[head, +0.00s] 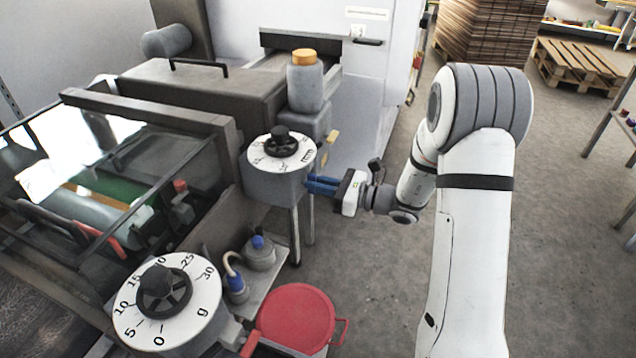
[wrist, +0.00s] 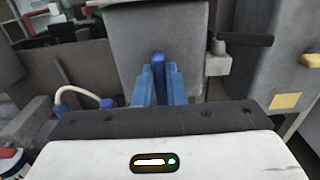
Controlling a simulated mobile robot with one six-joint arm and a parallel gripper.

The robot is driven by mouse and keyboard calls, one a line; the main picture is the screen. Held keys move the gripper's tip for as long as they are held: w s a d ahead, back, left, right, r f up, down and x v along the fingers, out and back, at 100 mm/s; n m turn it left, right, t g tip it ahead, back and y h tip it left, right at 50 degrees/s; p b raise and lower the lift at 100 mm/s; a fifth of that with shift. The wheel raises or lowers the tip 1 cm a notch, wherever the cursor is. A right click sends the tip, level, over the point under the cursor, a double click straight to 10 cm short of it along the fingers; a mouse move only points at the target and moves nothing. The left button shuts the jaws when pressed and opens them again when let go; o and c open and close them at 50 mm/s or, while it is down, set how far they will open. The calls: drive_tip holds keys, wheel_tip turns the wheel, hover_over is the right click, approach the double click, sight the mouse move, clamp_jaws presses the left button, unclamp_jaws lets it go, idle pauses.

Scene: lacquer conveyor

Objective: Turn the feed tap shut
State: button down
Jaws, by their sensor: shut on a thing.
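My gripper (head: 312,184) reaches in from the right, with its blue fingers at the side of the grey dial housing (head: 275,186). In the wrist view the fingers (wrist: 159,80) are closed around a darker blue upright handle (wrist: 158,60), which appears to be the feed tap's lever. The handle stands against the grey housing (wrist: 155,30). Its lower part is hidden between the fingers, and the head view does not show it clearly. The tap's exact angle cannot be told.
A grey bottle with an orange cap (head: 305,82) stands behind the housing. A large dial (head: 166,300) and a red lidded pot (head: 296,316) are in front. A blue-topped can (head: 260,253) sits on a low shelf. A black lever (wrist: 245,39) is close right of the fingers.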

drive_tip(key=shift+r+m+p, duration=0.1)
drive_tip(key=shift+m+p, duration=0.2)
drive_tip(key=shift+p, duration=0.05)
drive_tip(key=m+p, duration=0.4)
drive_tip(key=m, duration=0.1)
drive_tip(key=m+p, duration=0.3)
drive_tip(key=shift+w+d, duration=0.15)
drive_tip(key=shift+w, duration=0.1)
drive_tip(key=m+p, duration=0.3)
drive_tip(key=m, duration=0.1)
drive_tip(key=shift+w+m, duration=0.1)
drive_tip(key=shift+m, duration=0.3)
drive_tip(key=shift+f+m+p, duration=0.15)
drive_tip(key=shift+m+p, duration=0.55)
drive_tip(key=shift+m, duration=0.4)
drive_tip(key=shift+f+m+p, duration=0.15)
drive_tip(key=shift+m+p, duration=0.55)
drive_tip(key=shift+m, duration=0.4)
drive_tip(key=c, duration=1.5)
unclamp_jaws()
drive_tip(key=shift+f, duration=0.1)
